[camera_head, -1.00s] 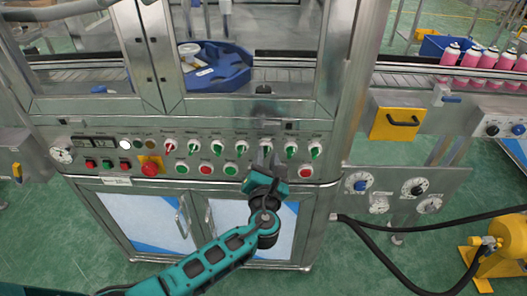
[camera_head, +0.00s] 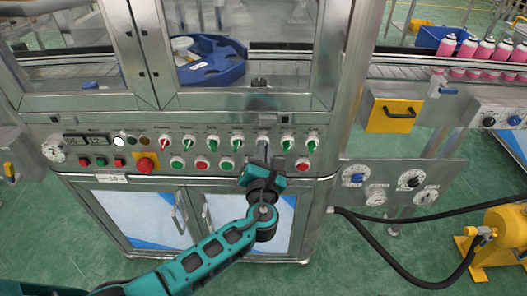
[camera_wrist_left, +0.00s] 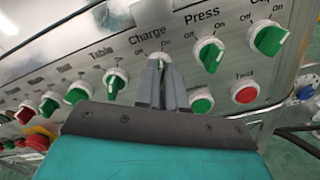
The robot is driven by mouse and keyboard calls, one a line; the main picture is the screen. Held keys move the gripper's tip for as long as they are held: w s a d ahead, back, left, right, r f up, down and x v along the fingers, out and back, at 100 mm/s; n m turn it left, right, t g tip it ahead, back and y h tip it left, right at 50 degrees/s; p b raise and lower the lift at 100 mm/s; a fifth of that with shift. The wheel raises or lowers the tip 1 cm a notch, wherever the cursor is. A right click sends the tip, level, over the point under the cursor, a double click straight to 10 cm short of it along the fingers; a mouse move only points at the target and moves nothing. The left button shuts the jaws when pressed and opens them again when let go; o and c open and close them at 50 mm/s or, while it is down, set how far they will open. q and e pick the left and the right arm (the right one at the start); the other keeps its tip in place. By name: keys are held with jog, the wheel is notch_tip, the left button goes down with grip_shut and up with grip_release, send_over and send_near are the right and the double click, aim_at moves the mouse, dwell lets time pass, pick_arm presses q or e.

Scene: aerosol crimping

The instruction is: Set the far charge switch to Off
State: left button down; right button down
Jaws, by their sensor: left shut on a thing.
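The charge switch (camera_wrist_left: 160,58) is a round knob under the printed "Charge" label in the left wrist view, with "Off" on its left and "On" on its right. My left gripper (camera_wrist_left: 158,66) is shut on this knob, and its grey fingers cover most of it, so its exact setting is hard to read. In the head view my left gripper (camera_head: 263,151) reaches up to the panel from below and hides the knob. My right gripper is not in view.
A green table switch (camera_wrist_left: 116,82) and a green press switch (camera_wrist_left: 208,54) flank the charge switch closely. Below the row are push buttons, including a red one (camera_head: 302,165). A red emergency knob (camera_head: 146,163) sits on the panel's left. Black hoses (camera_head: 395,255) run at right.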

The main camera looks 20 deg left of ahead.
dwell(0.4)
pick_arm(q)
jog(key=n+b, duration=0.1)
jog(key=n, duration=0.3)
jog(key=n+b, duration=0.2)
jog(key=n, duration=0.2)
jog(key=n+b, duration=0.1)
jog(key=n, duration=0.2)
jog(key=shift+a+n, duration=0.35)
jog(key=shift+n, duration=0.05)
jog(key=shift+r, duration=0.1)
dwell(0.3)
jog(key=c, duration=1.2)
grip_release()
